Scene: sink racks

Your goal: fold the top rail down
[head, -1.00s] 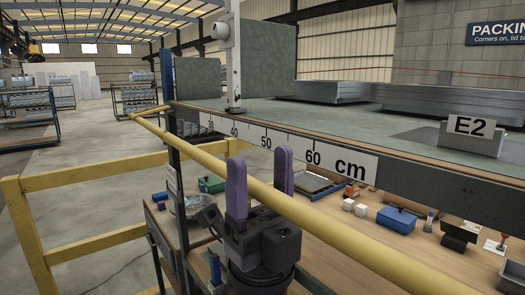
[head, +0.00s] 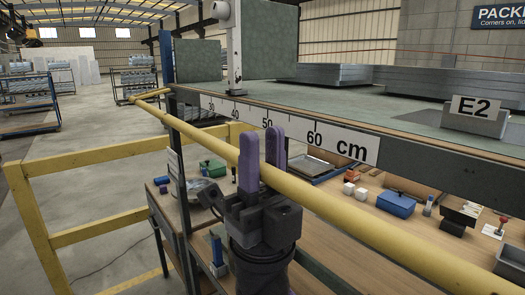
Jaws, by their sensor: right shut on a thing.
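The yellow top rail (head: 350,214) runs from the far left, beside the raised deck, down to the lower right corner in the head view. It stands in front of the deck's edge, at about the height of the cm scale. My right gripper (head: 263,145) comes up from below with its purple fingers pointing up. It is shut on the rail, one finger on the near side and the other on the far side. The fingers hide a short piece of the rail. My left gripper is not in view.
A yellow guard frame (head: 100,150) stands on the left. The green deck's edge bears a cm scale (head: 345,145). Below is a wooden bench with a blue box (head: 396,204), a green box (head: 213,168) and a tray (head: 305,167). Open floor lies at the left.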

